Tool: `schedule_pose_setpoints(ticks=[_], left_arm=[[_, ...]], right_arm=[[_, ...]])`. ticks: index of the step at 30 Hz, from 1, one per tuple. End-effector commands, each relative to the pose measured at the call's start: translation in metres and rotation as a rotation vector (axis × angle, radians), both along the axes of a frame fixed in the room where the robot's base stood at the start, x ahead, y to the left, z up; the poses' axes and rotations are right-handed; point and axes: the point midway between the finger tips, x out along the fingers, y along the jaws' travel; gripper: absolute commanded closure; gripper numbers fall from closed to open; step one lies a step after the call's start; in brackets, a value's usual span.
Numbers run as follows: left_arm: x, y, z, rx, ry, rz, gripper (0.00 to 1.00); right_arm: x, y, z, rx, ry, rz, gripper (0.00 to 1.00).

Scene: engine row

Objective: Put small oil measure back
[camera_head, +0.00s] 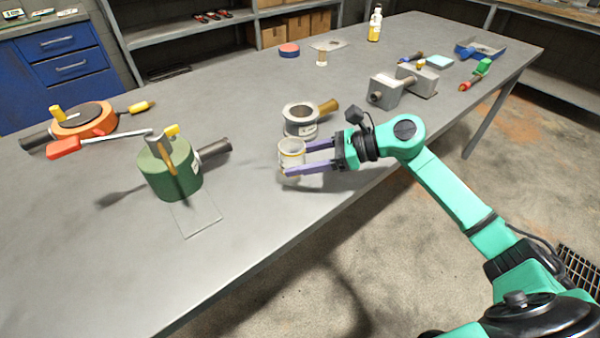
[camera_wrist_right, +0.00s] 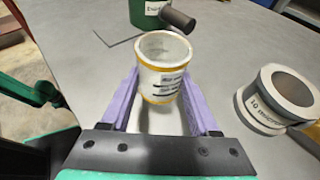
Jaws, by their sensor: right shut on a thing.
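The small oil measure (camera_head: 292,151) is a whitish cup with yellow bands and a dark printed label. My right gripper (camera_head: 300,160) is shut on it, with one purple finger on each side. In the right wrist view the measure (camera_wrist_right: 164,70) stands upright between the fingers, its open top showing. I cannot tell whether its base touches the table. My left gripper is in neither view.
The grey table (camera_head: 240,265) carries a grey ring-shaped part (camera_head: 300,125) just behind the measure. A green cylinder (camera_head: 165,175) stands to the left, with a thin outlined rectangle (camera_head: 200,220) before it. An orange round part (camera_head: 85,120) lies far left. Grey blocks (camera_head: 385,90) stand back right.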

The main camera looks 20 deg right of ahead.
Motion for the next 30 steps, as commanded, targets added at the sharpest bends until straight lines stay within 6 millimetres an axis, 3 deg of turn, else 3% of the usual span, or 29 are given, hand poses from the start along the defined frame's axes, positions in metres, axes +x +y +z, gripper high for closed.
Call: schedule_pose_setpoints(ticks=[7, 18, 19, 20, 21, 30], left_arm=[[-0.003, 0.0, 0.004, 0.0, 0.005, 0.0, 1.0], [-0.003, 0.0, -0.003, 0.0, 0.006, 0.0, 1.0], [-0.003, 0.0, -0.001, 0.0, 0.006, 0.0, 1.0], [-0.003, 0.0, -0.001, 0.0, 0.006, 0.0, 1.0], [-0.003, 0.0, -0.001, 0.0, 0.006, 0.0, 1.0], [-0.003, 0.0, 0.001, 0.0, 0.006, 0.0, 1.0]], right_arm=[[0.0, 0.0, -0.042, 0.001, 0.003, -0.001, 0.97], [0.0, 0.0, -0.049, -0.001, 0.0, 0.0, 0.97], [0.0, 0.0, -0.047, -0.001, 0.0, 0.0, 0.27], [0.0, 0.0, -0.047, -0.001, 0.0, 0.0, 0.16], [0.0, 0.0, -0.047, -0.001, 0.001, 0.001, 0.08], [0.0, 0.0, -0.045, -0.001, 0.001, 0.001, 0.08]])
